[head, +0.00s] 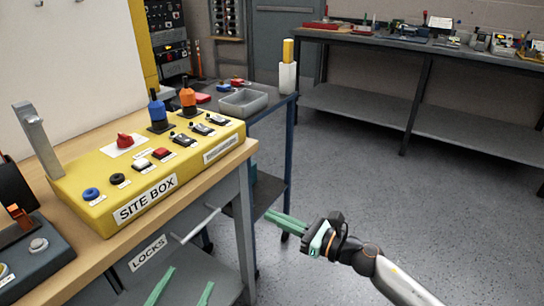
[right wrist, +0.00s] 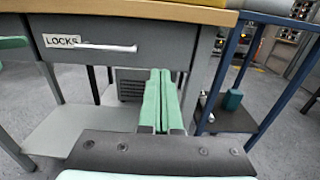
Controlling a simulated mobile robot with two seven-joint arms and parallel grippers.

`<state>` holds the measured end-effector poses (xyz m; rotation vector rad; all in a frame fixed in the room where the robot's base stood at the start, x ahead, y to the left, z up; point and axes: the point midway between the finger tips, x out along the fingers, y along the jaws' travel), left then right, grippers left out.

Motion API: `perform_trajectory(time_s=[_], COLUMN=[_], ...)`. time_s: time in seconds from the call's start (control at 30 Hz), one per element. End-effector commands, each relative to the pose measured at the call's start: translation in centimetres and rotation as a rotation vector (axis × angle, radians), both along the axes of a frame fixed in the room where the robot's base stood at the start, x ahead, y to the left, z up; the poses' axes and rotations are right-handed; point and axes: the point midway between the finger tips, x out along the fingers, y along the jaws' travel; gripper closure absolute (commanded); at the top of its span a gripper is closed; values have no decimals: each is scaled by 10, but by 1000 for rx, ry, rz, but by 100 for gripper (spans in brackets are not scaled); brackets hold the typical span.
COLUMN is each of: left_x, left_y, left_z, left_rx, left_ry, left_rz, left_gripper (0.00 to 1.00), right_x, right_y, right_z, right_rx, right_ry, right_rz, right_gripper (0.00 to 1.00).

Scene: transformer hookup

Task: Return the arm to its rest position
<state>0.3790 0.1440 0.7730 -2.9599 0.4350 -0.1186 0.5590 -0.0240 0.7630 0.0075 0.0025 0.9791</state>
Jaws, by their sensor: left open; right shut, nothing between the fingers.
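My right gripper (head: 287,221) comes in from the lower right of the head view. Its green fingers are together and empty, in the free space right of the workbench. The right wrist view shows the same shut fingers (right wrist: 158,100) in front of the bench's underside. My left gripper (head: 182,292) shows only as two green fingertips at the bottom edge of the head view. They are apart with nothing between them, in front of the bench's lower part. The rest of the left arm is out of frame.
The yellow site box (head: 150,175) stands on the wooden bench top (head: 110,240). A drawer labelled LOCKS (head: 150,252) has a protruding handle (head: 195,225). A blue-framed cart (head: 290,150) holds a grey tray (head: 243,102). The floor (head: 370,190) at right is clear.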

Motion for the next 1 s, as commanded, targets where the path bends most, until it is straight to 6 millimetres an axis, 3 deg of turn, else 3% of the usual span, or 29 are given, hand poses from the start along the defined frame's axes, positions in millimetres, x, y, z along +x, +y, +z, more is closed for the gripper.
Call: perform_trajectory(time_s=[0.17,0.37,0.7,1.0], left_x=[0,0,0,0], left_y=[0,0,0,0], left_z=[0,0,0,1], left_rx=[0,0,0,0], left_ry=[0,0,-1,1], left_rz=[0,0,0,0], left_gripper=[18,18,18,18], right_x=[-21,-68,-135,-184], right_y=[7,-1,-71,-124], right_z=[1,11,14,11], right_rx=[194,762,1769,2426], right_ry=[169,663,1425,1771], right_rz=[-13,-53,-69,-3], right_gripper=[100,100,100,100])
